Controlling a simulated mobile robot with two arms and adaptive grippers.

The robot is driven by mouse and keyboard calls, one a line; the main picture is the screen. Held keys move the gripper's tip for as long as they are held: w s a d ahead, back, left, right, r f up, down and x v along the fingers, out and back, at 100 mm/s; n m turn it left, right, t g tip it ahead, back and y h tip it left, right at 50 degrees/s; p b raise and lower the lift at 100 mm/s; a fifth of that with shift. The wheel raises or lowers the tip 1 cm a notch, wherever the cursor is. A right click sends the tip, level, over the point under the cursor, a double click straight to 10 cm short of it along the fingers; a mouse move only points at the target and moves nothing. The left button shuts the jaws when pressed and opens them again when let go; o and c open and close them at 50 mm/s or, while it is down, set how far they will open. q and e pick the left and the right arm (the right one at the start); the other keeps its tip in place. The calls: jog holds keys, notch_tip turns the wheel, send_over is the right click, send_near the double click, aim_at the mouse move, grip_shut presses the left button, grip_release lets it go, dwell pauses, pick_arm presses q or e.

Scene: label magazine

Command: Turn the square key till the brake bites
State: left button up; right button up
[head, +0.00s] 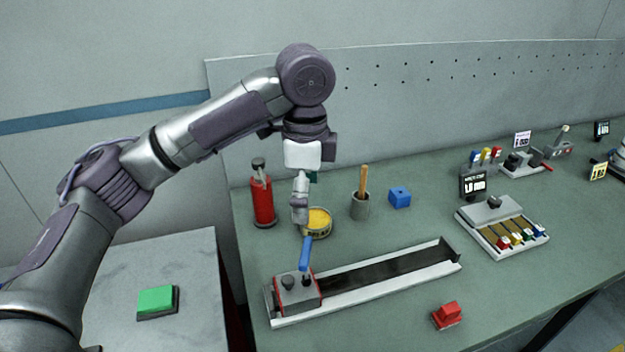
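A red-and-grey block (298,292) sits at the left end of a long pale rail with a dark channel (385,276). On its top are a dark round knob (288,283) and an upright, slightly tilted blue handle (304,254), which may be the square key. My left gripper (303,221) points down just above the blue handle, its fingers close together in this view. I cannot tell whether they touch the handle or are shut. The handle's lower end meets the block's top; its fit is too small to make out. My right gripper is out of view.
A red cylinder (263,200), yellow tin (318,222), grey cup with a wooden stick (360,205) and blue block (400,197) stand behind the rail. A red button (447,315) is in front. A tray of coloured pieces (468,220) is right. A green button (157,300) is left.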

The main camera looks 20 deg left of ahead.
pick_arm(q)
jog(key=p, duration=0.1)
send_over(306, 250)
jog(key=f, duration=0.5)
jog(key=shift+s+a, duration=0.1)
jog(key=shift+s, duration=0.15)
jog(key=f, duration=0.3)
jog(key=shift+w+f+p, duration=0.2)
jog(key=shift+f+p, duration=0.1)
jog(key=shift+p, duration=0.05)
notch_tip(306, 250, down, 4)
jog(key=shift+r+p, duration=0.25)
jog(key=shift+p, duration=0.05)
jog(key=shift+f, duration=0.5)
jog(key=shift+w, duration=0.1)
jog(key=c, duration=1)
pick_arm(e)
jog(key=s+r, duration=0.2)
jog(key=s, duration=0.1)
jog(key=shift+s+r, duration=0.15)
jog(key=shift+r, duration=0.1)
